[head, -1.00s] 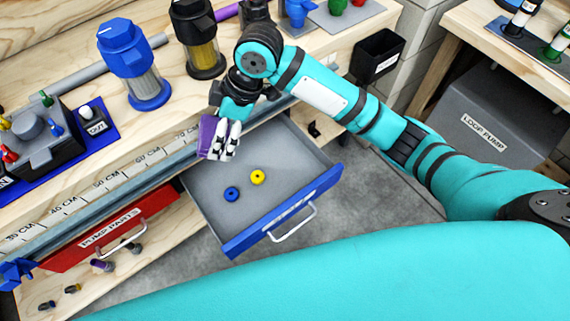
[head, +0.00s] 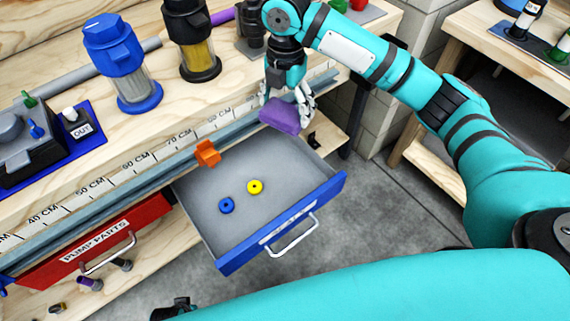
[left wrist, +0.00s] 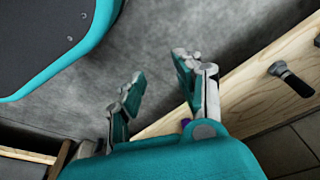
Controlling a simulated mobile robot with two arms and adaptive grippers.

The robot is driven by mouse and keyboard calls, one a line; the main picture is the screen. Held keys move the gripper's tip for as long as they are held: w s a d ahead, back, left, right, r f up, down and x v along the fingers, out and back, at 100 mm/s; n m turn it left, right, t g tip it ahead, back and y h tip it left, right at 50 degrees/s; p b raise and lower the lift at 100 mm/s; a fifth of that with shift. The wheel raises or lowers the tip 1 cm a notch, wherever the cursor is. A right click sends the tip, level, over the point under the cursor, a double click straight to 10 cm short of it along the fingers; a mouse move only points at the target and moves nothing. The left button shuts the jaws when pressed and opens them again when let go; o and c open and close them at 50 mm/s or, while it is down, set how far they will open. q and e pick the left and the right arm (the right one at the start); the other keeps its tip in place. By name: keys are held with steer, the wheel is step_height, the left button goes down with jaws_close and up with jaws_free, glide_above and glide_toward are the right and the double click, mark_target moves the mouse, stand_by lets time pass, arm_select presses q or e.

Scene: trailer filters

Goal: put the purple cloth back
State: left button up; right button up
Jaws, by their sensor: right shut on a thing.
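The purple cloth (head: 280,116) is a small folded piece. My right gripper (head: 287,104) is shut on it and holds it above the back right part of an open drawer (head: 185,197). The drawer is grey inside with a blue front and a silver handle. A blue ring (head: 227,205) and a yellow ring (head: 255,186) lie on its floor. My left gripper (left wrist: 158,84) shows in the left wrist view with its fingers apart and nothing between them, above grey floor and a wooden shelf.
A ruler rail with an orange clip (head: 207,153) runs along the bench edge. A blue-topped filter (head: 119,62) and a black-topped filter (head: 190,40) stand on the bench. A red drawer (head: 95,240) is left of the open drawer. Another wooden table (head: 510,45) stands at right.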

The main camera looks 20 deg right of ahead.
step_height(320, 180, down, 10)
steer(key=b, duration=0.4)
glide_above(285, 168)
step_height(285, 168, down, 7)
steer(key=shift+f, duration=0.1)
steer(key=shift+f+b, duration=0.3)
steer(key=shift+f, duration=2)
steer(key=o, duration=0.8)
arm_select(q)
step_height(285, 168, up, 17)
steer(key=w+t, duration=0.1)
steer(key=w, duration=0.1)
arm_select(e)
steer(key=shift+o, duration=0.2)
steer(key=shift+r, duration=0.15)
steer(key=shift+r, duration=0.35)
arm_select(q)
step_height(285, 168, down, 10)
steer(key=p, duration=0.3)
steer(key=shift+w+d+g, duration=0.15)
steer(key=shift+w+g, duration=0.05)
steer(key=shift+g, duration=0.1)
arm_select(e)
step_height(285, 168, up, 11)
arm_select(q)
steer(key=shift+f, duration=0.1)
